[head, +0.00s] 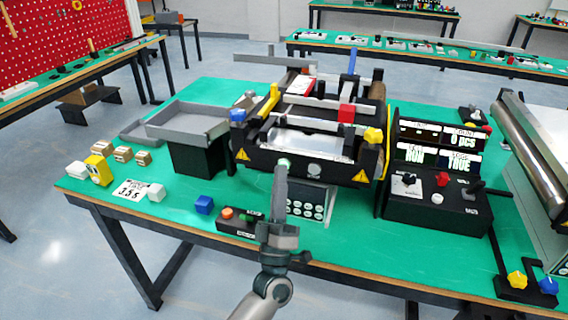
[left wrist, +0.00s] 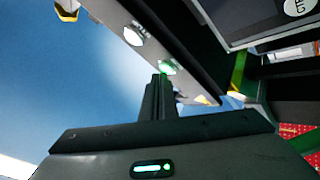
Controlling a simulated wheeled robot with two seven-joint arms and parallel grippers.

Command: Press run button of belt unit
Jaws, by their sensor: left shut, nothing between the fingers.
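The belt unit (head: 330,148) is a small black-framed conveyor with yellow warning triangles on the green table. Its front face carries a green-lit round button (head: 285,162) and a grey round button (head: 314,171) to its right. My left gripper (head: 281,170) is shut and empty, its fingertips at the green-lit button and partly covering it. In the left wrist view the closed fingers (left wrist: 160,82) point at the green-lit button (left wrist: 167,67), with a pale button (left wrist: 133,35) beside it. Whether the fingertips touch the button, I cannot tell. My right gripper is not in view.
A control box (head: 436,205) with knobs and displays reading RUN, TRUE and 0 pcs stands right of the belt unit. A keypad panel (head: 306,202) sits below the belt.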

